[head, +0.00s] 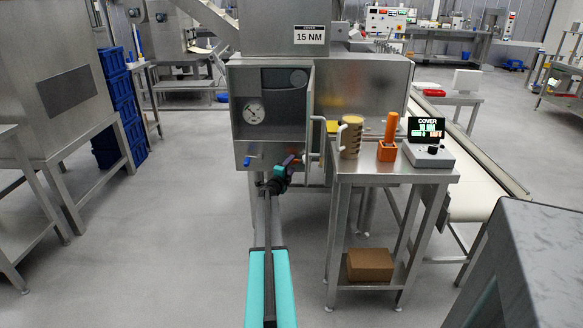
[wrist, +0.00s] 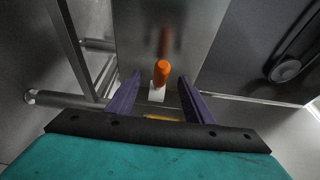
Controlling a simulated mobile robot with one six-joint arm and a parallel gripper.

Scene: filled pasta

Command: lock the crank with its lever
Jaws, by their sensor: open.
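In the wrist view a small lever with an orange grip (wrist: 162,71) stands on a white block (wrist: 157,95), in front of a steel face. My gripper (wrist: 157,80) is open, with one purple finger on each side of the lever and visible gaps between. Nothing is held. In the head view my gripper (head: 292,163) is at the lower right of the steel machine's front (head: 242,140); it hides most of the lever there. A bent steel bar (head: 318,150) shows just right of it; I cannot tell whether this is the crank.
A blue knob (head: 247,161) is on the machine's front, left of my gripper. A steel side table (head: 400,174) stands close on the right, with a tan pot (head: 350,140), an orange-handled tool (head: 391,127) in a holder and a display (head: 426,128).

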